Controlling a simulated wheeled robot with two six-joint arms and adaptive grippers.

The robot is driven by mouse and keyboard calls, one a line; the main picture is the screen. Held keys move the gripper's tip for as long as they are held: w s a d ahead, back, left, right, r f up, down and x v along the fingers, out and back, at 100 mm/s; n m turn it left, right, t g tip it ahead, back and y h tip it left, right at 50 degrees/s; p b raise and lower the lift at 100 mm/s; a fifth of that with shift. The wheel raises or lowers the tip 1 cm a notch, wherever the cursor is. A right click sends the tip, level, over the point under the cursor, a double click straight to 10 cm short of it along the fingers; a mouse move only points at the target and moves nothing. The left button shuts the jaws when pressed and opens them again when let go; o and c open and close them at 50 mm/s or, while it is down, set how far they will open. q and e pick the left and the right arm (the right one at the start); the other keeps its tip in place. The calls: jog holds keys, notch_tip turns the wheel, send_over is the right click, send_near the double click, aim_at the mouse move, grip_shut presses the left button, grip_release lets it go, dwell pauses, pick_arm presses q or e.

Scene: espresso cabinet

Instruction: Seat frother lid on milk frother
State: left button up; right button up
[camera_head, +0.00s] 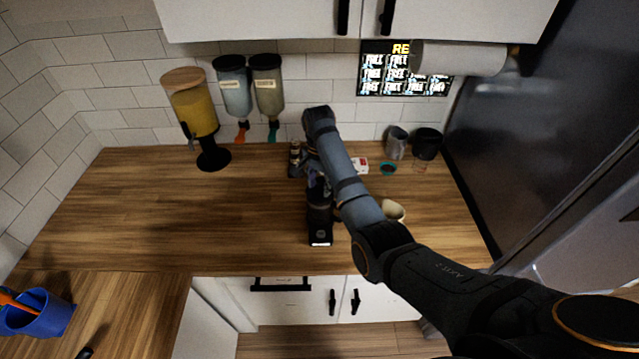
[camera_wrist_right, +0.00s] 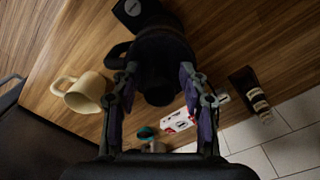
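The milk frother, a black appliance with a labelled foot (camera_head: 319,238), stands on the wooden counter. In the right wrist view its dark body (camera_wrist_right: 165,45) is upright between my finger ends, with a handle at its left. My right gripper (camera_head: 317,180) is above and around its top; the right wrist view shows its two fingers (camera_wrist_right: 158,72) spread on either side of a dark round shape. That shape may be the frother lid, but dark-on-dark hides its edge and whether the fingers press on it. My left gripper is out of view.
A cream mug (camera_head: 393,211) stands right of the frother. Behind are a red-and-white box (camera_head: 360,165), a teal-rimmed cup (camera_head: 388,169) and dark canisters (camera_head: 427,144). Dispensers (camera_head: 192,105) stand or hang along the back wall. The counter's left half is clear.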

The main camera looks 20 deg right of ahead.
aim_at(320, 181)
jog(key=shift+o, duration=0.2)
notch_tip(320, 181, up, 8)
jog(key=shift+f, duration=0.2)
jog(key=shift+f, duration=0.1)
dwell(0.7)
